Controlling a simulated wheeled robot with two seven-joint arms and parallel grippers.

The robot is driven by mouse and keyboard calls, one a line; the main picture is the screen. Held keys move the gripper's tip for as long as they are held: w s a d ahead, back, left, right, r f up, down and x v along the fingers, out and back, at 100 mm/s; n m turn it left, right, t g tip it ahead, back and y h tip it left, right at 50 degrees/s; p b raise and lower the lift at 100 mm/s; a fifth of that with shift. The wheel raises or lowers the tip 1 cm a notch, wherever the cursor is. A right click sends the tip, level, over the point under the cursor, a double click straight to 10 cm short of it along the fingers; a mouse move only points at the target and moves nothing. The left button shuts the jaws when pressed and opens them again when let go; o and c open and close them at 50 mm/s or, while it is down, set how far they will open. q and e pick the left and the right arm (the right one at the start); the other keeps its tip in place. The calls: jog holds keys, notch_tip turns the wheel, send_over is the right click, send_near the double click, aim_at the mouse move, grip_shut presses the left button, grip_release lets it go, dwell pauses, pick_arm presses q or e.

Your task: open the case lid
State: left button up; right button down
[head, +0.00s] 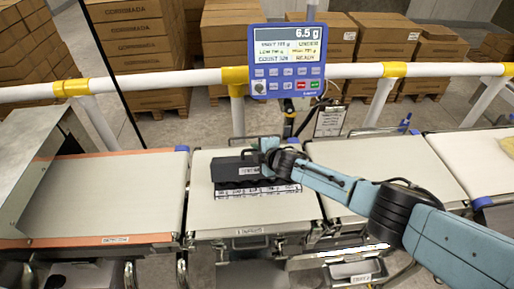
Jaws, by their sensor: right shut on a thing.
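A dark case (230,170) rests on the middle weighing belt (225,215). Its upper part is dark grey, with a small white label on its front. A pale strip with dark marks (258,191) runs along its near lower edge. My right gripper (264,157) comes in from the right and is shut at the case's upper right part, seemingly on the lid. The gripper and wrist hide the right end of the case, so the exact grip and how far the lid stands open are not clear. My left gripper is out of view.
A blue display (288,62) reading 6.5 g stands behind the belt. A white rail (190,78) with yellow joints crosses behind. An empty belt with orange edges (120,195) lies left; another belt (390,165) lies right, partly under my arm. Stacked cartons (135,45) stand beyond.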

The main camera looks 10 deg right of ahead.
jog(key=shift+w+r, duration=0.15)
jog(key=shift+a, duration=0.1)
jog(key=c, duration=1.8)
grip_release()
jog(key=shift+p+v, duration=0.6)
jog(key=shift+v, duration=0.25)
jog(key=shift+p+v, duration=0.75)
jog(key=shift+v, duration=5.15)
